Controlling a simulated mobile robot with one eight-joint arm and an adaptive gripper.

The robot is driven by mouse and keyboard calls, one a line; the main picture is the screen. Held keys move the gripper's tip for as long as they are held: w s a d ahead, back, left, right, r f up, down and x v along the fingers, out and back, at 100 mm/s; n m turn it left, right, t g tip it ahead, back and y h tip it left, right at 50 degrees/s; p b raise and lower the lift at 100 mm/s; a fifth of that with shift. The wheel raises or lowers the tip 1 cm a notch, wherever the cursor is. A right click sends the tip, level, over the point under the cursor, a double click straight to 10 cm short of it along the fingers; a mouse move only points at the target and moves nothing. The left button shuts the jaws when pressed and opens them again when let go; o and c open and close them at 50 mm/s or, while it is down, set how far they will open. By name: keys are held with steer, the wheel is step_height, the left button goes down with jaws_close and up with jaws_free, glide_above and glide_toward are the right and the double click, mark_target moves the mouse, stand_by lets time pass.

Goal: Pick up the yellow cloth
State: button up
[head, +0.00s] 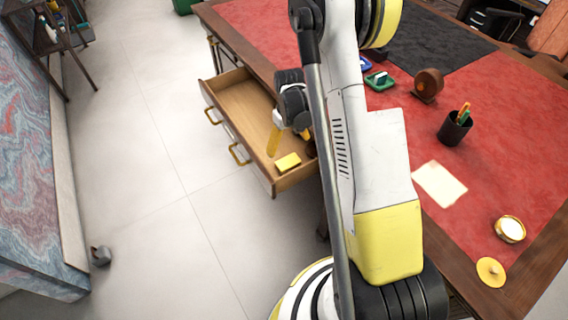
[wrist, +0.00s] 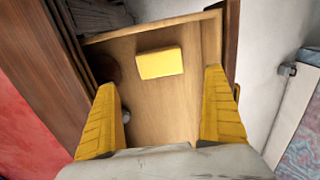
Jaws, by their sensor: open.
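The yellow cloth (head: 288,162) lies in the open desk drawer (head: 232,92), near its front right corner in the head view. In the wrist view the cloth (wrist: 160,62) is a small flat yellow rectangle on the wooden drawer floor (wrist: 165,108). My gripper (wrist: 165,105) has its two yellow fingers spread wide, with nothing between them. The cloth lies beyond the fingertips, roughly centred between them, and apart from them. In the head view my gripper (head: 290,138) is over the drawer, partly hidden by my arm.
The drawer walls surround the cloth closely. The desk (head: 250,40) with its red leather top stands to the right. On it are a pen cup (head: 455,128), a pale paper (head: 439,184), a round brown object (head: 427,85) and a yellow disc (head: 491,272). Open floor lies left.

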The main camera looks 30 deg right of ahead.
mark_target(288, 161)
step_height(288, 161, down, 10)
steer(key=b, duration=0.5)
steer(key=c, duration=1.2)
steer(key=shift+r, duration=0.1)
steer(key=shift+c, duration=0.2)
step_height(288, 161, up, 10)
steer(key=p, duration=0.4)
steer(key=shift+p, duration=0.4)
steer(key=o, duration=0.4)
steer(key=shift+c, duration=0.9)
